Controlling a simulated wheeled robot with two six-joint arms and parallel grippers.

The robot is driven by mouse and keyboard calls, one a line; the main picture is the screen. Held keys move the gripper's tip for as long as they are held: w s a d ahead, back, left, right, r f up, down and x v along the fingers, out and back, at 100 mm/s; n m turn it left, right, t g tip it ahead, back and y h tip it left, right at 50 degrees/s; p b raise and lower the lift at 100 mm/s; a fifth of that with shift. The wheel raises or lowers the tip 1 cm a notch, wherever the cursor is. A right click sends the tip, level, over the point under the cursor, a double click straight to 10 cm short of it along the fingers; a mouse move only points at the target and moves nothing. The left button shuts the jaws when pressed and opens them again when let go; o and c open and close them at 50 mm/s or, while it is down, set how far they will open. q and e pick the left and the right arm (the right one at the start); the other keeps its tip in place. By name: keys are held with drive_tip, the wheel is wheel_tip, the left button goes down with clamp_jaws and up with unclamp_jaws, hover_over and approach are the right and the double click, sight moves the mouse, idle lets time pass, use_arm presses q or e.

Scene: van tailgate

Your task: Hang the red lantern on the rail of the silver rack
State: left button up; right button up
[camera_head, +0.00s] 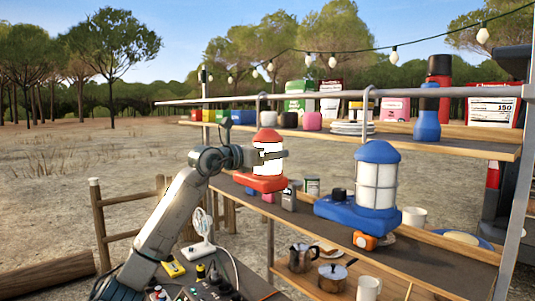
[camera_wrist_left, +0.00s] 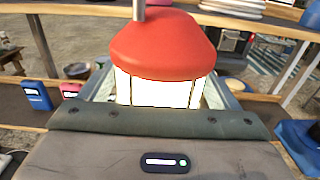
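The red lantern (camera_head: 267,178) has a red cap, a pale lit globe and a red base. It is upright below the rail (camera_head: 440,92) of the silver rack, and its hook (camera_head: 258,108) reaches up to the rail. I cannot tell whether the hook bears on it. My left gripper (camera_head: 272,155) has its fingers on both sides of the globe and looks shut on it. In the left wrist view the red cap (camera_wrist_left: 163,45) fills the middle, with the fingers close against the globe. My right gripper is not in view.
A blue lantern (camera_head: 376,182) is to the right, with a hook up to the same rail. The upper shelf (camera_head: 480,143) holds boxes, plates and bottles behind the rail. The lower shelf (camera_head: 440,247) holds cans and mugs. Open ground lies to the left.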

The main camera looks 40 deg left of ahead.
use_arm(q)
drive_tip(key=shift+o, duration=0.7)
drive_tip(key=shift+d, duration=0.1)
drive_tip(key=shift+f, duration=0.1)
drive_tip(key=shift+s+a+f+b, duration=0.15)
drive_tip(key=shift+s+a+b, duration=0.05)
drive_tip(key=shift+s+b, duration=0.3)
drive_tip(key=s+a+b, duration=0.1)
drive_tip(key=s+b, duration=0.7)
drive_tip(key=s, duration=0.2)
drive_tip(key=shift+r, duration=0.25)
